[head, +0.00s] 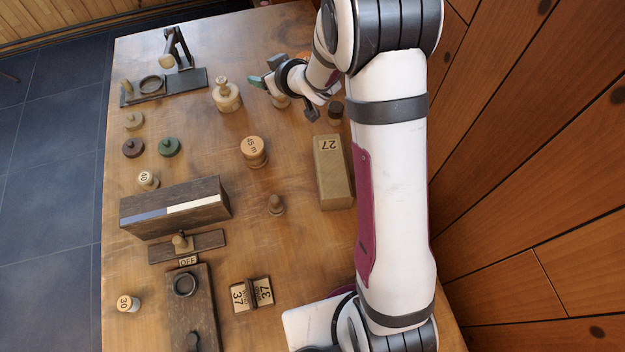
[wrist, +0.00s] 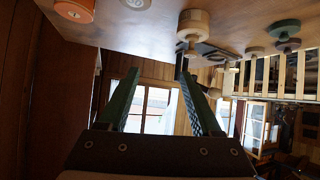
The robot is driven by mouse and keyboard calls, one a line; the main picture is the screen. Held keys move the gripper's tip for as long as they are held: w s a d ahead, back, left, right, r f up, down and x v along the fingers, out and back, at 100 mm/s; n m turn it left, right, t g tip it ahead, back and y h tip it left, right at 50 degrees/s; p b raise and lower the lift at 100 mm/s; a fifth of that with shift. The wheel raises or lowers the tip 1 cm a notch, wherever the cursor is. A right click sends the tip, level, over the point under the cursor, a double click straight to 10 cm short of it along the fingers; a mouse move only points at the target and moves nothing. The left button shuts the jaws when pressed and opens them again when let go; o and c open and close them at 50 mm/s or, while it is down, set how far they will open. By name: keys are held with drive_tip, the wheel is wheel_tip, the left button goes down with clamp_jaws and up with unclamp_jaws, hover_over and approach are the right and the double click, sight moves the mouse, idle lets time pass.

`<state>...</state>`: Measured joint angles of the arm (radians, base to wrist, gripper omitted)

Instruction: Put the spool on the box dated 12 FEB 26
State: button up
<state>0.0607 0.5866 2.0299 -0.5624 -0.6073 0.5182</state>
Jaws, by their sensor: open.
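My gripper (head: 283,97) is at the far right of the table in the head view, its jaws apart. In the wrist view my gripper (wrist: 160,76) has its green fingers spread, with nothing held between them. A pale turned spool-like piece (head: 227,97) stands left of the gripper. A round wooden piece marked 15 m (head: 254,151) stands nearer. The frames do not settle which is the task's spool. A tan box (head: 334,172) marked 27 lies nearer, by my arm. A dark long box (head: 175,208) has a grey and white strip on top. I cannot read a 12 FEB 26 date anywhere.
Dark and green round pieces (head: 168,147) stand at the left. A dark stand (head: 165,86) is at the far left.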

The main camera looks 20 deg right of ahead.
drive_tip(key=s+d+r+m+g+h, duration=0.2)
drive_tip(key=s+d+r+m+h, duration=0.15)
drive_tip(key=s, duration=0.35)
drive_tip(key=s+d+r+m+g+h, duration=0.2)
drive_tip(key=s+d+r, duration=0.15)
drive_tip(key=s, duration=0.35)
drive_tip(key=s+a+m+g+y, duration=0.1)
drive_tip(key=s+a+m+g, duration=0.1)
drive_tip(key=s, duration=1.1)
drive_tip(key=s+a+m+g+y, duration=0.2)
drive_tip(key=s+a+g, duration=0.2)
drive_tip(key=s, duration=0.9)
drive_tip(key=shift+s+a+r+m+g, duration=0.15)
drive_tip(key=shift+s+r+m+g, duration=0.05)
drive_tip(key=shift+r+m+g, duration=0.2)
